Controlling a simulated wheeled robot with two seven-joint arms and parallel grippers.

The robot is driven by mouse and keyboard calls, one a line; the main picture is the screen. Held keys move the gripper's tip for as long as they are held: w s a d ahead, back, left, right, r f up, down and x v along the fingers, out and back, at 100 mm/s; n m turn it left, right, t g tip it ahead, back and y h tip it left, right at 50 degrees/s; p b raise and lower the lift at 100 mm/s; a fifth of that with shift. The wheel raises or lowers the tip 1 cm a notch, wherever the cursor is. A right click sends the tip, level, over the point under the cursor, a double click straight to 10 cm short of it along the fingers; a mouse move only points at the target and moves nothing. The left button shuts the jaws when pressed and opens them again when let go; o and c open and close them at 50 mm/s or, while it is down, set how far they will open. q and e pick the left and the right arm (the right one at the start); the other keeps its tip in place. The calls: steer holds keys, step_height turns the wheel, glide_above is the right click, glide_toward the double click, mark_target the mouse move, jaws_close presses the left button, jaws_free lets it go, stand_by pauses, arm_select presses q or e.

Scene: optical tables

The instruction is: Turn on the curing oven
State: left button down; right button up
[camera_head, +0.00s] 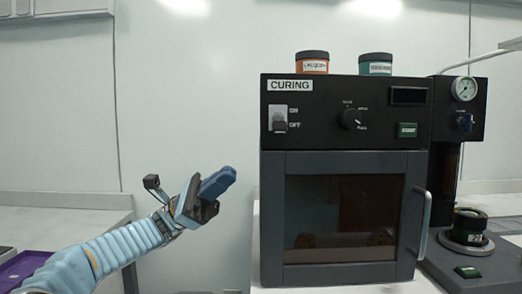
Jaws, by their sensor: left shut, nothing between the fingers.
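The black curing oven (273,190) stands right of centre, with a "CURING" label at its top left. Its power switch (280,125) is on the panel between ON and OFF marks, with the lever low, by the OFF mark. The glass door with a vertical handle (423,228) is closed. My left gripper (228,178) is shut and empty, left of the oven and lower than the switch, apart from it. My right gripper is not in view.
An orange-banded jar (312,63) and a teal-banded jar (375,64) stand on the oven. A device with a gauge (464,89) stands at the right, with a dark jar (470,222) on its base. A purple tray (22,267) lies at lower left.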

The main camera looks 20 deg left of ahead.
mark_target(281, 133)
arm_select(q)
steer(key=p+x, duration=0.1)
steer(key=x, duration=0.9)
